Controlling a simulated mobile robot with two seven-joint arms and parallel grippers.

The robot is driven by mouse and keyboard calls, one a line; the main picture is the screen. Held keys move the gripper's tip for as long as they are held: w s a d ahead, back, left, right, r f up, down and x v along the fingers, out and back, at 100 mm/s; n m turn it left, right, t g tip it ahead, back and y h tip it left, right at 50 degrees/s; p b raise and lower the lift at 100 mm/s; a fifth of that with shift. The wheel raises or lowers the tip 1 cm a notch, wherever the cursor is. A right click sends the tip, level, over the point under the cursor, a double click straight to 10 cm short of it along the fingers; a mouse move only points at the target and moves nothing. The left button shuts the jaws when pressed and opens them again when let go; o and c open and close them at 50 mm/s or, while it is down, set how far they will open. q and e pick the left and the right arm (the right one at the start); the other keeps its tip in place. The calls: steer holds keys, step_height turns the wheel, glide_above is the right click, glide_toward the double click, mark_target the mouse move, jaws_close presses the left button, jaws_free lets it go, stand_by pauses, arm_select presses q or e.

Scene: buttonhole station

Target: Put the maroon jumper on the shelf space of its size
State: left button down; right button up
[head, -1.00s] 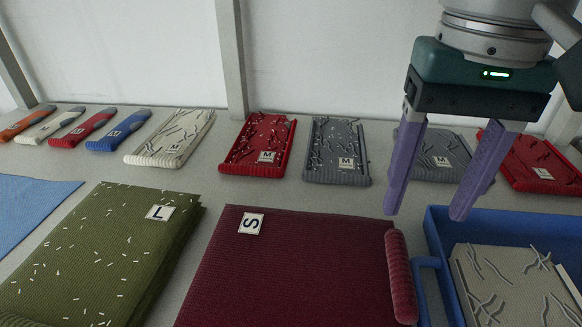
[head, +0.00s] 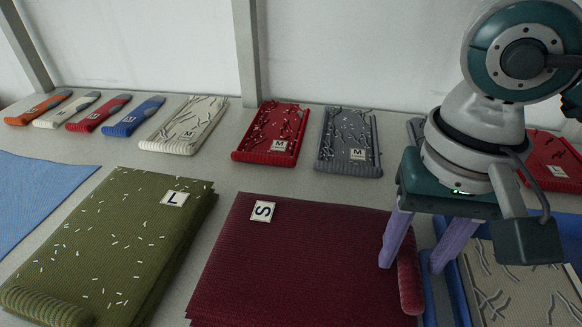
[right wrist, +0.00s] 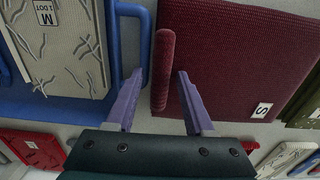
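The maroon jumper (head: 290,260) lies folded on the table, with a white S label on its far left corner and a thick rolled edge on its right side. It also shows in the right wrist view (right wrist: 230,60). My right gripper (head: 412,268) is open and points down at the rolled edge. In the right wrist view its purple fingers (right wrist: 158,85) stand one on each side of the near end of that roll, with gaps visible. My left gripper is not in view. No shelf space marked S can be made out.
A blue tray (right wrist: 60,108) holding a cream jumper (right wrist: 62,50) labelled M stands close right of the maroon one. An olive jumper (head: 110,235) labelled L lies left, beside blue cloth (head: 40,195). Several smaller folded knits, including a red one (head: 272,132), line the back.

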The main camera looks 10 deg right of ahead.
jaws_close()
stand_by(1.1)
